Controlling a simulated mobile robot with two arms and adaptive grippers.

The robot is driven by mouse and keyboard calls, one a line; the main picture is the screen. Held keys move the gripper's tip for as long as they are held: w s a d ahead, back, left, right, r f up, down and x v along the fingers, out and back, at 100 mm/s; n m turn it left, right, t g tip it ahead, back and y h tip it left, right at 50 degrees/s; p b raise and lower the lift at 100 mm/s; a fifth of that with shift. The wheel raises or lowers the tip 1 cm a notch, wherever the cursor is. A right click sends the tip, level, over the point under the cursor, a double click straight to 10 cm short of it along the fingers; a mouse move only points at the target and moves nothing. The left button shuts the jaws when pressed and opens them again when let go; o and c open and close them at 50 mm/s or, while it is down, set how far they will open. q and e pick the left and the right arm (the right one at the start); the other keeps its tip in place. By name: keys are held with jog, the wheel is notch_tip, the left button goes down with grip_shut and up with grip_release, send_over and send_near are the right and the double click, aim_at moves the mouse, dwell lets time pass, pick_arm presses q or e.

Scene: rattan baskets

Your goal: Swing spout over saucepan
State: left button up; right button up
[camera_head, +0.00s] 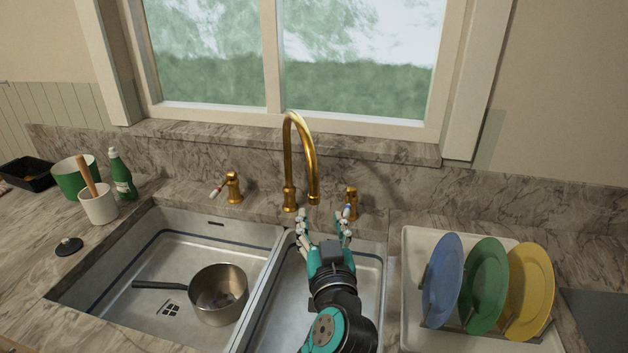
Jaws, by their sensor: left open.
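The gold spout (289,150) rises from the counter behind the sink and arches over, its outlet end hanging to the right of its base, near the right basin. The metal saucepan (219,312) sits upright in the left basin with its dark handle pointing left. It looks empty. My left gripper (325,214) is open and empty, pointing away from me above the right basin. Its fingertips are just below and in front of the spout's outlet end in the picture; I cannot tell whether they touch it. My right gripper is not in view.
Gold tap handles stand left (233,188) and right (351,203) of the spout; the right one is close behind my fingers. A rack with blue, green and yellow plates (483,287) is at right. A green bottle (121,178) and pots stand at left.

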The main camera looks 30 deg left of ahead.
aim_at(314, 190)
pick_arm(q)
jog(key=p+x, duration=0.1)
jog(key=x, duration=1.1)
jog(key=shift+s+f+p, duration=0.1)
jog(key=shift+p, duration=0.25)
jog(key=shift+w+a, duration=0.25)
jog(key=shift+w, duration=0.15)
jog(key=c, duration=0.6)
grip_shut()
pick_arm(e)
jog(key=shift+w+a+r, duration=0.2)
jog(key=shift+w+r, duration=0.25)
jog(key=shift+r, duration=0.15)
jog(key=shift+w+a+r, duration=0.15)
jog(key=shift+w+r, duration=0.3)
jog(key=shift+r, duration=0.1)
